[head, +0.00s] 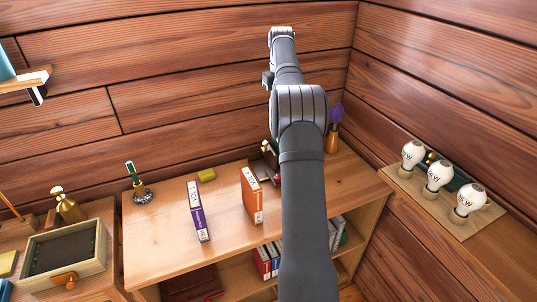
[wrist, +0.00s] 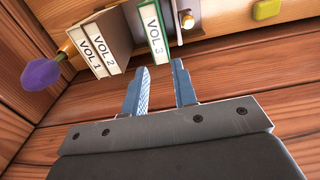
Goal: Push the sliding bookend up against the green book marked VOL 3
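The green book marked VOL 3 (wrist: 154,34) stands upright near the top of the wrist view. Just to its right is a thin upright piece with a small orange-brown knob (wrist: 187,20), which looks like the sliding bookend; I cannot tell whether it touches the book. A brown bookend-like piece with a pale knob (head: 267,150) also shows in the head view, partly hidden by my arm. My gripper (wrist: 160,66) is open and empty, its two fingers apart below and in front of VOL 3. In the head view my arm hides the gripper and the book.
Pale books VOL 1 (wrist: 85,48) and VOL 2 (wrist: 106,42) stand left of VOL 3, across a gap. A purple object (wrist: 40,73) is farther left. On the shelf top are a purple book (head: 197,212), an orange book (head: 252,196) and a yellow-green block (head: 206,175).

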